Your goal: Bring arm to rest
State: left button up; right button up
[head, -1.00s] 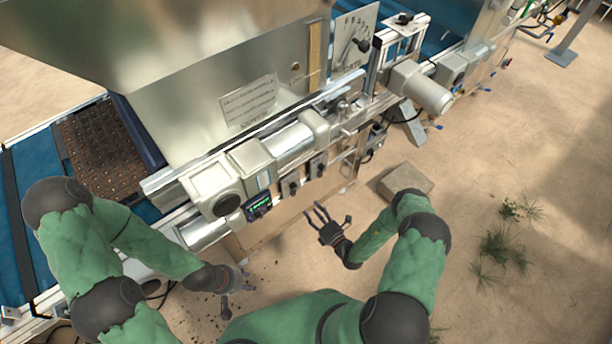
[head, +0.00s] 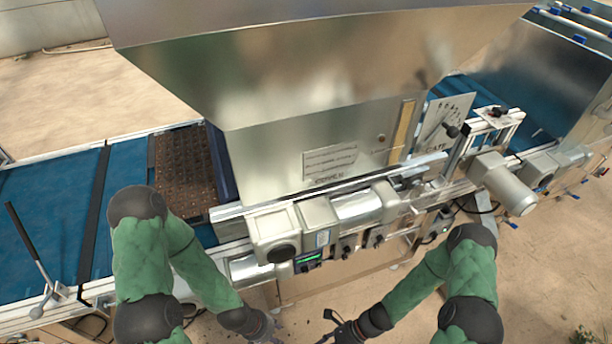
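My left gripper (head: 272,328) is low in the head view, below the front of the seeder. My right gripper (head: 336,330) is to its right at the bottom edge, in front of the machine over the ground. Both arms are bent, with the forearms pointing inward toward each other. The grippers are small, dark and partly cut off by the frame's lower edge, so their fingers are hard to make out. I see nothing held in either one.
The metal hopper (head: 300,80) rises above the blue conveyor (head: 50,200). A brown cell tray (head: 184,172) lies on the belt. Sandy ground (head: 560,255) is open at right.

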jog(key=w+d+r+n+t+h, duration=0.4)
jog(key=d+r+n+h, duration=0.1)
jog(key=n, duration=1.1)
jog(key=shift+h, duration=0.4)
